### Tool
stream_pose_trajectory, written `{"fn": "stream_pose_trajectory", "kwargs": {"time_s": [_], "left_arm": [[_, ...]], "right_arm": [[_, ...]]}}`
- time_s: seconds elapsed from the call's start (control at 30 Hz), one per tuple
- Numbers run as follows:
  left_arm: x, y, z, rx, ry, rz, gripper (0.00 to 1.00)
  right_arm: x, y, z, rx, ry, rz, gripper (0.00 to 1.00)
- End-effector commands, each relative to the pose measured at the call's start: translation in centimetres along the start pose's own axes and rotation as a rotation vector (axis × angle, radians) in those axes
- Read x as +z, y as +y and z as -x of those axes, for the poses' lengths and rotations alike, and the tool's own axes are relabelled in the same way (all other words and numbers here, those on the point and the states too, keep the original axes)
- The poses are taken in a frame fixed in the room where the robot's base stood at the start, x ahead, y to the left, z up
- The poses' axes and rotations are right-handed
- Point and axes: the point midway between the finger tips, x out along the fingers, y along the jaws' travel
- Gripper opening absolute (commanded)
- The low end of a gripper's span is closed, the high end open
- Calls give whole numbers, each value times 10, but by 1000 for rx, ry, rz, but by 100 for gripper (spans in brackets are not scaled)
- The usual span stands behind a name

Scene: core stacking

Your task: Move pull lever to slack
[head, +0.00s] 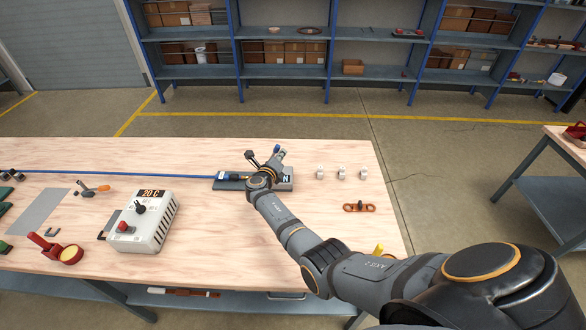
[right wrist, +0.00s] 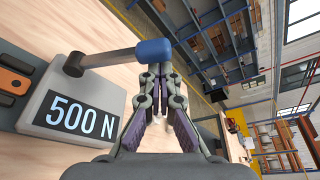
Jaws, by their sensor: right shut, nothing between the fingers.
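The pull lever is a dark rod with a blue knob (right wrist: 153,51) in the right wrist view. It rises from a grey device (right wrist: 45,110) whose display reads 500 N. In the head view the device's base (head: 228,186) lies near the table's far edge, partly hidden by my right arm. The blue knob (head: 277,149) shows there just beyond the fingers. My right gripper (head: 279,155) is shut and empty. In the right wrist view its fingertips (right wrist: 158,72) are close beside the knob; I cannot tell whether they touch. My left gripper is not in view.
A taut blue line (head: 130,174) runs left from the device along the table (head: 330,228). A white box with a 20 C display (head: 145,220) stands at left. Several small white pieces (head: 342,172) and an orange part (head: 359,207) lie right of the device.

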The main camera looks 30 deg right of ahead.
Motion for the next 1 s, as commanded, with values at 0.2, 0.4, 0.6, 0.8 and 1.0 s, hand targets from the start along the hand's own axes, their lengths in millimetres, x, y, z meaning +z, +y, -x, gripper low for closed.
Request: {"fn": "stream_pose_trajectory", "kwargs": {"time_s": [0.2,0.4,0.6,0.8,1.0], "left_arm": [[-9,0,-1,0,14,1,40],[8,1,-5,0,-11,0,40],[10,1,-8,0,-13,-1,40],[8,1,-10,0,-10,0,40],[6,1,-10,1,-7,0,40]], "right_arm": [[18,4,6,-35,-1,106,0],[30,8,10,-45,-1,130,0],[38,12,14,-44,0,129,0],[43,13,15,-44,-1,127,0],[45,13,16,-44,-4,126,0]]}}
